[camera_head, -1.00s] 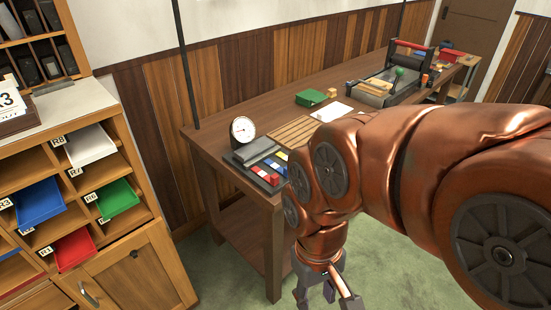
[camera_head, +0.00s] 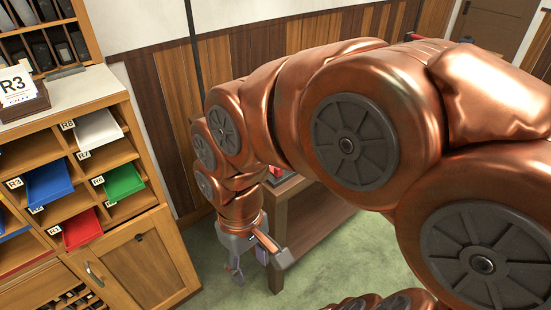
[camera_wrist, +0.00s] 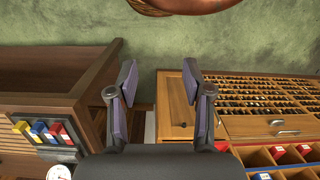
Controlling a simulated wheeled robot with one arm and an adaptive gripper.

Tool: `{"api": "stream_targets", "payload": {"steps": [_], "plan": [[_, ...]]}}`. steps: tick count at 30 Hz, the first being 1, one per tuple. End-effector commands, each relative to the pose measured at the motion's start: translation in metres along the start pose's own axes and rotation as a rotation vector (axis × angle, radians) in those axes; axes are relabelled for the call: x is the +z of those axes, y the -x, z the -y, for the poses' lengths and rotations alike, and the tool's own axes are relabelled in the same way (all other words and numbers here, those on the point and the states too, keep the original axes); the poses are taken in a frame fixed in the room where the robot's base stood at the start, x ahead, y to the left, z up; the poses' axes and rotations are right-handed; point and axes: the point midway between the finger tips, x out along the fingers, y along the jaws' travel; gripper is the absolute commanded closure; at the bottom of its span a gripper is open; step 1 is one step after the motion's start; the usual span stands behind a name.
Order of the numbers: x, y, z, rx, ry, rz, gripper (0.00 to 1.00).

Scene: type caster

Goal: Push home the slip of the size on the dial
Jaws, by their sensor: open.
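A round white dial (camera_wrist: 59,173) is cut off at the bottom left of the wrist view; its reading cannot be made out. Next to it, yellow (camera_wrist: 20,127), blue (camera_wrist: 38,129) and red (camera_wrist: 55,130) pieces sit in a dark holder on the workbench (camera_wrist: 45,103). I cannot tell any sizes on them. In the head view my arm hides most of the bench, including the dial. My gripper (camera_head: 260,266) is open and empty over the floor, between the bench and the cabinet. In the wrist view its fingers (camera_wrist: 159,80) are spread with nothing between them.
A wooden cabinet (camera_head: 150,262) stands left, with blue (camera_head: 48,185), red (camera_head: 81,229), green (camera_head: 123,181) and white (camera_head: 97,131) trays jutting from labelled slots. A card (camera_head: 16,86) on top reads R3. Green floor (camera_head: 345,262) lies clear beside my gripper.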

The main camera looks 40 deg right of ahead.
Motion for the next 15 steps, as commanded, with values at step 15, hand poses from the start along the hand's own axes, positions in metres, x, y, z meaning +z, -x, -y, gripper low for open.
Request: {"api": "stream_targets", "payload": {"steps": [15], "plan": [[-0.188,0.032,-0.142,-0.070,0.100,-0.323,0.50]]}}
